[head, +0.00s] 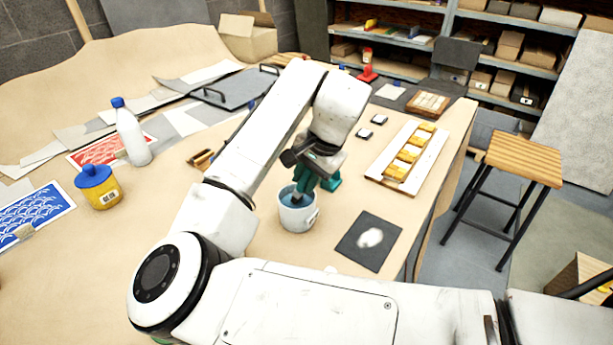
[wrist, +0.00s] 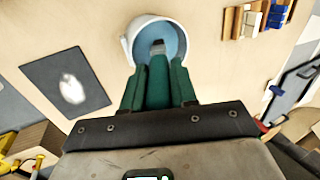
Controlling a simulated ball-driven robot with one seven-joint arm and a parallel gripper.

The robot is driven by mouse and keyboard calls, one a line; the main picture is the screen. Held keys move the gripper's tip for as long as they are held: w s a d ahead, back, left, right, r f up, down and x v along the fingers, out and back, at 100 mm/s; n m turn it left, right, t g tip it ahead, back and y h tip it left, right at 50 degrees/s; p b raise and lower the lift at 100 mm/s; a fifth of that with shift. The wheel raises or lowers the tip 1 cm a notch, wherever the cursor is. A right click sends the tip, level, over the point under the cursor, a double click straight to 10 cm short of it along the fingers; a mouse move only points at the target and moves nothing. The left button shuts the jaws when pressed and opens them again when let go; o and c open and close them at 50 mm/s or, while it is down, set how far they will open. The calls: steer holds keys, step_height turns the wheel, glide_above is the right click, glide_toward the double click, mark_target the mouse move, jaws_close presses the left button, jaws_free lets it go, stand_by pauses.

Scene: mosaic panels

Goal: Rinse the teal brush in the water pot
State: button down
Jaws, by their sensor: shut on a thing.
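The white water pot (head: 298,216) stands on the table in front of my gripper, with blue water inside. It also shows at the top of the wrist view (wrist: 130,46). My gripper (head: 316,174) is over the pot's right rim, its green fingers shut on the teal brush (wrist: 158,88). The brush points into the pot's mouth, its grey metal end (wrist: 157,47) seen against the water. The fingers hide part of the brush. I cannot tell how deep its tip is.
A dark square with a white patch (head: 370,240) lies right of the pot. A white board with yellow blocks (head: 408,151) is behind it. A yellow jar with a blue lid (head: 98,188) and a white bottle (head: 131,135) stand left. A wooden stool (head: 523,160) is beyond the table edge.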

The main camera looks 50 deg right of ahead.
steer(key=shift+f, duration=0.55)
stand_by(1.7)
step_height(320, 180, up, 7)
steer(key=p, duration=0.6)
steer(key=shift+r, duration=0.15)
